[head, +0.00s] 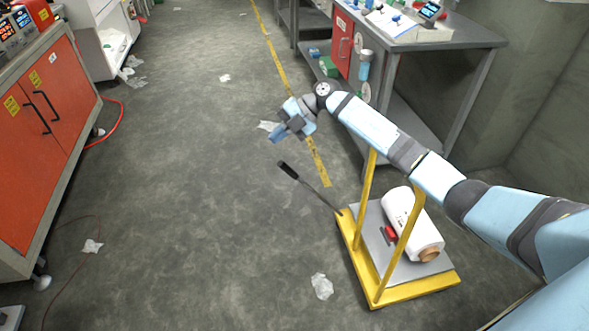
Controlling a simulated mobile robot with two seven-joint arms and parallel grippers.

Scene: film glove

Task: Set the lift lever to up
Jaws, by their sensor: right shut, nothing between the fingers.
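The lift lever (311,187) is a thin rod with a black grip. It slants up and to the left from the left edge of a yellow cart (360,262). My right gripper (278,134) is shut and empty, in the air above the lever's grip in the picture and apart from it. My right arm reaches in from the right, over the cart. My left gripper is not in view.
A white film roll (403,212) and a small red item (391,233) lie on the cart's grey deck. A metal workbench (455,38) stands at the upper right, and orange cabinets (45,140) at the left. Scraps of film (321,286) lie on the open floor.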

